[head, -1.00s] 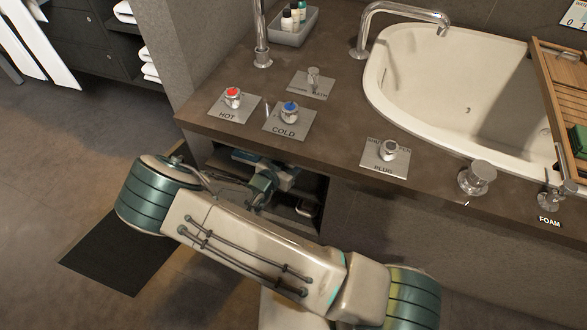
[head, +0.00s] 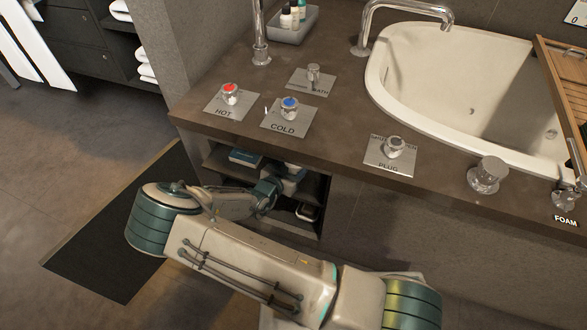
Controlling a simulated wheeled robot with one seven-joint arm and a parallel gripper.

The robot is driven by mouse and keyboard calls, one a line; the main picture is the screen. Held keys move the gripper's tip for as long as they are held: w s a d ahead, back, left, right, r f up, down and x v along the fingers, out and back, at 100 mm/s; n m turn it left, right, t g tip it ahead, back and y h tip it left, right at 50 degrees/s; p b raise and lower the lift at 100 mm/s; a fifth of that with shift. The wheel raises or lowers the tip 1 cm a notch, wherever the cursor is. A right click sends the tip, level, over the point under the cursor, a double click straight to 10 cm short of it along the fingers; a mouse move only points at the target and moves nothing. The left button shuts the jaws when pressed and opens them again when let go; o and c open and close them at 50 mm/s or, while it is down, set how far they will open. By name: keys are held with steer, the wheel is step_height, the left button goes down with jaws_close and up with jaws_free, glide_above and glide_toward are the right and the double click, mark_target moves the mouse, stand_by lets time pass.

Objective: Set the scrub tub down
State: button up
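My arm reaches into an open shelf niche (head: 308,231) under the vanity counter. My gripper (head: 291,179) is inside the niche, below the counter's front edge. Its fingers are too small and shaded to make out, so I cannot tell whether it is open or shut. I cannot pick out the scrub tub with certainty; the gripper, arm and counter edge hide part of the niche.
A teal and white item (head: 244,157) lies at the niche's left. A small pale-rimmed item (head: 306,212) sits at its lower right. The counter (head: 340,110) overhangs, with hot (head: 230,94), cold (head: 289,107) and plug (head: 393,147) knobs. A dark mat (head: 120,245) lies on the floor.

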steer(key=shift+f, duration=0.2)
steer(key=o, duration=1.1)
steer(key=shift+r, duration=0.1)
steer(key=shift+r, duration=0.25)
steer(key=p+v, duration=0.3)
steer(key=v, duration=0.9)
steer(key=shift+p, duration=0.4)
